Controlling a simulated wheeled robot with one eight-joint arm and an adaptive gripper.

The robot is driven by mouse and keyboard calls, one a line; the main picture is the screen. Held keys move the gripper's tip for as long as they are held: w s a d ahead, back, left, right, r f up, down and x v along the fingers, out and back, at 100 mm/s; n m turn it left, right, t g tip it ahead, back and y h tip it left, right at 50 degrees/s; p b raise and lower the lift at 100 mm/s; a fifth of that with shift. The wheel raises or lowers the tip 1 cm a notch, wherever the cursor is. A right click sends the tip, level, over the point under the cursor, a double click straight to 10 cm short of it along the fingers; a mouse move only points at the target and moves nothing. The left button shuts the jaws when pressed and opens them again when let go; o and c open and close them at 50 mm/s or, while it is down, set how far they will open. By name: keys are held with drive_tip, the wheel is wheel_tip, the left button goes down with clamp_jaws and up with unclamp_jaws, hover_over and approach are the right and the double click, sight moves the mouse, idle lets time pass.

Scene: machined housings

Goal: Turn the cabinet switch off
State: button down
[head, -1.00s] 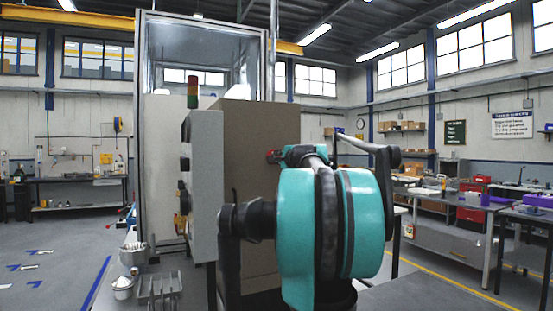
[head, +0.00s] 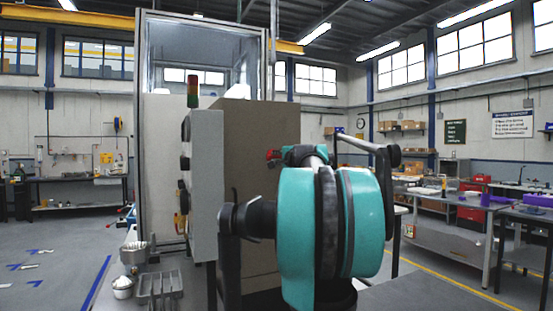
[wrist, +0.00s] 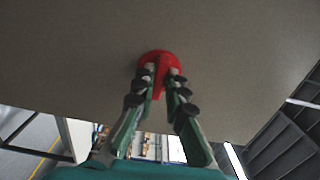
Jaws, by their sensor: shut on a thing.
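The cabinet switch (wrist: 160,62) is a red round knob with a raised grip bar, on the flat grey-brown side panel of the cabinet (wrist: 75,60). In the wrist view the bar runs nearly up and down the picture, between my fingertips. My gripper (wrist: 161,78) is shut on the switch, with dark pads on both sides of the bar. In the head view the red switch (head: 272,155) shows at the right face of the cabinet (head: 255,125). My arm hides most of my gripper there.
A grey panel box (head: 205,185) with dark knobs projects from the cabinet's left. A metal cup (head: 134,254) and a slotted rack (head: 160,290) sit at lower left. Workbenches (head: 455,228) stand at right.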

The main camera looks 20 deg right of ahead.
drive_tip(key=c, duration=1.6)
unclamp_jaws()
drive_tip(key=shift+o, duration=0.2)
drive_tip(key=s, duration=1.2)
drive_tip(key=shift+d, duration=0.2)
drive_tip(key=a+f+n+g+y, duration=0.1)
drive_tip(key=a+f+n+g, duration=0.15)
drive_tip(key=a+f, duration=0.4)
drive_tip(key=a+f+n+g+y, duration=0.1)
drive_tip(key=a+f+n, duration=0.25)
drive_tip(key=f, duration=0.65)
drive_tip(key=a+f+n+g+y, duration=0.1)
drive_tip(key=a+f+n+g, duration=0.15)
drive_tip(key=a+f, duration=0.45)
drive_tip(key=s+a+f+n+g+h, duration=0.1)
drive_tip(key=s+a+f+n+g, duration=0.15)
drive_tip(key=f, duration=0.75)
drive_tip(key=s+a+f+n+g, duration=0.1)
drive_tip(key=s+a+f+n, duration=0.2)
drive_tip(key=f, duration=0.7)
drive_tip(key=s+f+n+g+h, duration=0.1)
drive_tip(key=s+f+g, duration=0.1)
drive_tip(key=s+f, duration=0.5)
drive_tip(key=s+d+f+n+g+h, duration=0.1)
drive_tip(key=s+f+n+g, duration=0.1)
drive_tip(key=s+f, duration=0.6)
drive_tip(key=s, duration=0.5)
drive_tip(key=shift+d+f+h, duration=0.25)
drive_tip(key=shift+f+h, duration=0.05)
